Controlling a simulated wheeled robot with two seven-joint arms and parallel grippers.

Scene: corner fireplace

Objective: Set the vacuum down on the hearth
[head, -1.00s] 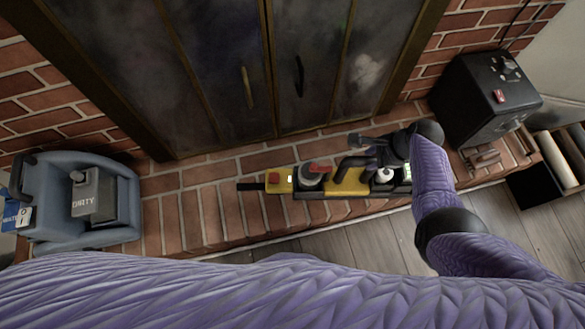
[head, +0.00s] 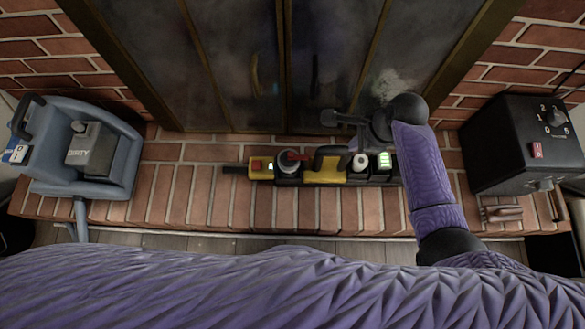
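The yellow and black vacuum (head: 325,174) lies lengthwise on the brick hearth (head: 200,197), its dark narrow end to the left. It has a black arched handle, a red part and a white knob. It appears to rest on the bricks. My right gripper (head: 329,118) is above and behind the vacuum, near the glass doors, apart from the handle as far as the view shows. Nothing shows in it; its finger gap is not clear. My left gripper is not in view.
A blue-grey machine with a tank marked DIRTY (head: 92,150) stands at the hearth's left end. A black box with a dial (head: 507,150) stands at the right, with a small brown object (head: 502,214) in front. Dark glass doors (head: 235,70) rise behind. Bare brick separates the vacuum from the blue-grey machine.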

